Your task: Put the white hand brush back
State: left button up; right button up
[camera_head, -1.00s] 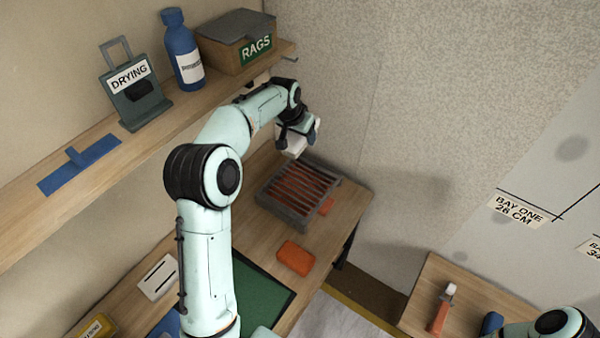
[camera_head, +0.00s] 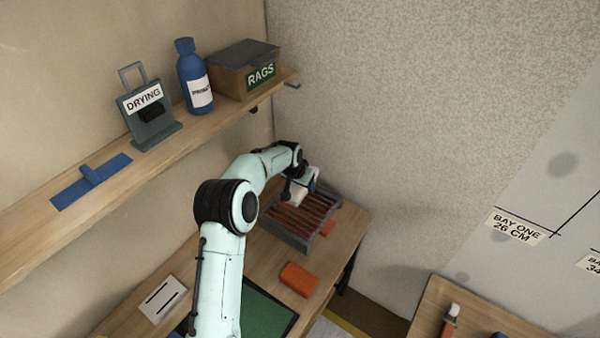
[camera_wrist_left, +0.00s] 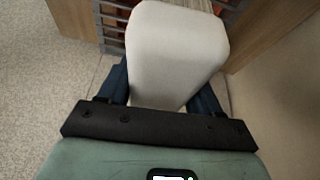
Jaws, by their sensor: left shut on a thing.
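My left gripper (camera_head: 301,188) is over the grey slatted rack (camera_head: 287,238) at the far end of the workbench. It is shut on the white hand brush (camera_head: 296,196), which is above the rack's back part. In the left wrist view the white brush (camera_wrist_left: 176,58) fills the space between my two blue fingers, and the rack's grey bars (camera_wrist_left: 108,22) show beyond it. I cannot tell whether the brush touches the rack. The head view shows red between the slats. My right gripper is not in view.
An orange block (camera_head: 298,279) lies on the bench in front of the rack. The shelf (camera_head: 200,135) above holds a DRYING stand (camera_head: 152,115), a blue bottle (camera_head: 195,78) and a RAGS box (camera_head: 245,70). A second table (camera_head: 430,308) stands at the lower right.

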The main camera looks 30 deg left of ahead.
aim_at(304, 202)
pick_arm(q)
notch_tip(304, 202, down, 8)
jog(key=shift+r+b, duration=0.2)
jog(key=shift+b, duration=0.65)
jog(key=shift+w, duration=0.1)
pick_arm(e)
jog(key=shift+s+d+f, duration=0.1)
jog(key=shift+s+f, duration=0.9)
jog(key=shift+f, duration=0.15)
pick_arm(q)
jog(key=shift+w, duration=0.1)
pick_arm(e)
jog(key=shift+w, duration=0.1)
pick_arm(q)
jog(key=shift+f, duration=0.1)
jog(key=shift+f, duration=0.15)
jog(key=o, duration=1.1)
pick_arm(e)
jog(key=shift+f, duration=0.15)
